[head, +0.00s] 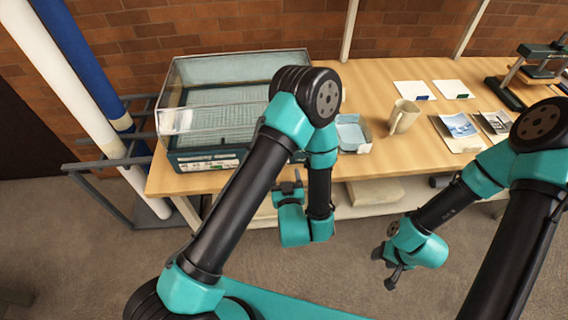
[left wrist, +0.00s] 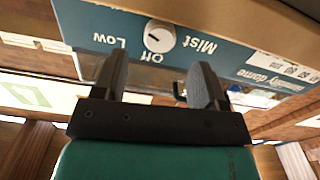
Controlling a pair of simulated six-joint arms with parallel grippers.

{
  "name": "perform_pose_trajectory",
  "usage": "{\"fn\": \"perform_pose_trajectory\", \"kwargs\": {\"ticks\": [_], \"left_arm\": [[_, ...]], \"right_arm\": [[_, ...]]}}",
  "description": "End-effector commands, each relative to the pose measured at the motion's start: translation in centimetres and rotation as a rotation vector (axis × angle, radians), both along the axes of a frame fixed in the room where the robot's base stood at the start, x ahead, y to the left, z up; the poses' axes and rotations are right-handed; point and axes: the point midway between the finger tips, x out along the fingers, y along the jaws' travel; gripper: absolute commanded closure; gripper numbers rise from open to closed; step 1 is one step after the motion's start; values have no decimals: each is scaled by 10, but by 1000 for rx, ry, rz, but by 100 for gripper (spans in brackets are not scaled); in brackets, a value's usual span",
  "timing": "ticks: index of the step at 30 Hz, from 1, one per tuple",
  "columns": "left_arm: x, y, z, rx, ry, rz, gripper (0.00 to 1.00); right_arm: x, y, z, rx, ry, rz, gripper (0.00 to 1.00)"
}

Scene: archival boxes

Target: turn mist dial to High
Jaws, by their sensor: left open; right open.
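The humidity dome (head: 215,95) is a clear-lidded case on a dark blue base at the left of the table. Its mist dial (left wrist: 160,34), a round white knob on the blue front panel, shows upside down in the left wrist view. "Mist", "Off" and "Low" are printed around it; no "High" label is visible. A small dark mark is on the knob, but its exact setting is hard to tell. My left gripper (left wrist: 159,82) is open and empty, its fingers pointing to the panel, apart from the dial. My right gripper (head: 384,268) is open, in front of the table.
A blue tray (head: 350,133), a beige mug (head: 403,117), photos (head: 459,127) and white cards (head: 412,91) lie right of the dome. A press (head: 535,75) stands at the far right. A dark rack (head: 95,165) with rolls is left of the table.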

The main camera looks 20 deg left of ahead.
Motion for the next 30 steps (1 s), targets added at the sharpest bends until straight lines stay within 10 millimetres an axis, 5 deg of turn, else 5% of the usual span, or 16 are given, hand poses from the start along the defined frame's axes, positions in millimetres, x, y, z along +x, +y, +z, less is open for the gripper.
{"fn": "perform_pose_trajectory", "kwargs": {"ticks": [9,21,30], "left_arm": [[42,17,0,-2,-1,2,34],[50,19,0,0,1,-1,34],[50,19,0,0,1,-1,61]], "right_arm": [[0,0,0,0,0,0,49],[0,0,0,0,0,0,49],[0,0,0,0,0,0,49]]}}
